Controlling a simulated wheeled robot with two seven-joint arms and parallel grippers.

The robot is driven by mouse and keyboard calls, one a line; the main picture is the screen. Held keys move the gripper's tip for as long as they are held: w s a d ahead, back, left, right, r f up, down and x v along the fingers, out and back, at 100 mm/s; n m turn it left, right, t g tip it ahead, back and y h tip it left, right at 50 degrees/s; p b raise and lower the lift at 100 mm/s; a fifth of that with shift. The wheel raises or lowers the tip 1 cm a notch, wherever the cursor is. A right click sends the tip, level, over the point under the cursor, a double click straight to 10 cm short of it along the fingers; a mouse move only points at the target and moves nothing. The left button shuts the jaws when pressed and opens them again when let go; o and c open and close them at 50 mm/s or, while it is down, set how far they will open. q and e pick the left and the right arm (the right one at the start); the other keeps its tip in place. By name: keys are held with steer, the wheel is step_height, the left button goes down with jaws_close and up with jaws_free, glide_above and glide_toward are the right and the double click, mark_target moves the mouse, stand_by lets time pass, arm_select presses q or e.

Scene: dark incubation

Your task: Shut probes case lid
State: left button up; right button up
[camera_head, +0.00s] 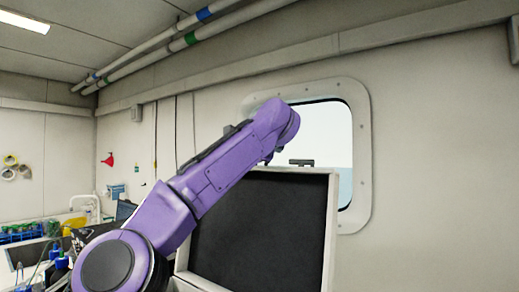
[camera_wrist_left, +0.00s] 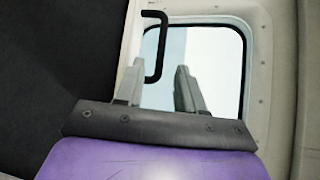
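The probes case lid (camera_head: 262,230) stands raised in the head view, with a black inner face and a pale rim. A small dark handle (camera_head: 301,162) sits on its top edge. The lower case is mostly out of the picture. My left arm crosses in front of the lid, its wrist at the lid's top left. In the left wrist view my left gripper (camera_wrist_left: 158,66) has its fingers apart. The dark bent handle (camera_wrist_left: 157,45) shows ahead, between the fingers in the picture; I see no contact. The lid's black face (camera_wrist_left: 50,60) fills the left side. My right gripper is not in view.
A window (camera_head: 364,150) is in the wall behind the lid. At the lower left stands a bench with a blue rack (camera_head: 20,233), bottles and a sink tap (camera_head: 88,200). Pipes run along the ceiling. The wall at right is bare.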

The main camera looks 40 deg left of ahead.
arm_select(q)
steer(key=p+x, duration=0.1)
steer(key=x, duration=0.4)
steer(key=shift+w+f+p, duration=0.1)
steer(key=shift+w+p, duration=0.05)
steer(key=shift+p, duration=0.2)
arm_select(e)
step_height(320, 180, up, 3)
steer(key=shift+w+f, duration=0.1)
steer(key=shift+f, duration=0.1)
arm_select(q)
steer(key=shift+d, duration=0.1)
jaws_close()
